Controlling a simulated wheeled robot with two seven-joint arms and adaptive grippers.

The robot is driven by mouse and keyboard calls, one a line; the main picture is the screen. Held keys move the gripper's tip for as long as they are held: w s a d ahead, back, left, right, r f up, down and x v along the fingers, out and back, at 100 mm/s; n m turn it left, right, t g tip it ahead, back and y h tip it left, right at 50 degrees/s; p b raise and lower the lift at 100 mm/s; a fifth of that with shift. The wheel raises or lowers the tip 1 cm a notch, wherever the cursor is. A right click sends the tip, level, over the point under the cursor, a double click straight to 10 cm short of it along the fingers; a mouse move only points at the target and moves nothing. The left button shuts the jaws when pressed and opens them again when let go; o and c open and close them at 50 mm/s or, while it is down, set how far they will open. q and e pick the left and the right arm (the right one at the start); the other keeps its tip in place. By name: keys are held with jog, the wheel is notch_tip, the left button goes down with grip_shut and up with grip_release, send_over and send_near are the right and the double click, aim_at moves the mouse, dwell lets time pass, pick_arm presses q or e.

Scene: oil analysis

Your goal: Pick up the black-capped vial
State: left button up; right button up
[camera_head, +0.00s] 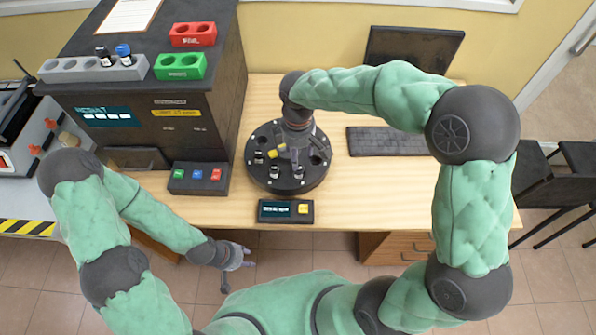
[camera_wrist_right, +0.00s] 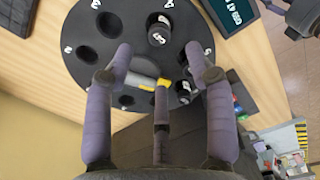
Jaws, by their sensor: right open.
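Small dark vials with pale-marked black tops sit in a round black carousel (camera_head: 290,187). In the head view one vial (camera_head: 259,157) is at its left and two are at its front. My right gripper (camera_head: 287,152) is above the carousel. In the right wrist view its fingers (camera_wrist_right: 160,65) are spread, with nothing between them. One vial (camera_wrist_right: 158,33) stands ahead between the fingertips; another (camera_wrist_right: 183,91) shows between the fingers. A further black-capped vial (camera_head: 103,57) stands in the grey rack (camera_head: 75,70) on the dark cabinet. My left gripper (camera_head: 237,264) hangs empty below the table edge, fingers apart.
A blue-capped vial (camera_head: 123,54) stands in the grey rack, near a green block (camera_head: 180,66) and red block (camera_head: 193,34). A button box (camera_head: 199,178) and a small display (camera_head: 286,211) flank the carousel. The keyboard (camera_head: 388,141) lies right; the table's front right is clear.

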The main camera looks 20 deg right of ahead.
aim_at(299, 168)
notch_tip(299, 168, down, 4)
jog(key=shift+w+r+b, duration=0.1)
jog(key=shift+r+b, duration=0.1)
jog(key=shift+b, duration=0.25)
jog(key=f+b, duration=0.1)
jog(key=f, duration=0.2)
jog(key=f+b, duration=0.1)
jog(key=shift+s+d+f+b, duration=0.1)
jog(key=shift+s+f+b, duration=0.05)
jog(key=shift+s+b, duration=0.15)
jog(key=shift+w+f, duration=0.1)
jog(key=shift+f, duration=0.3)
jog(key=shift+r, duration=0.1)
grip_shut()
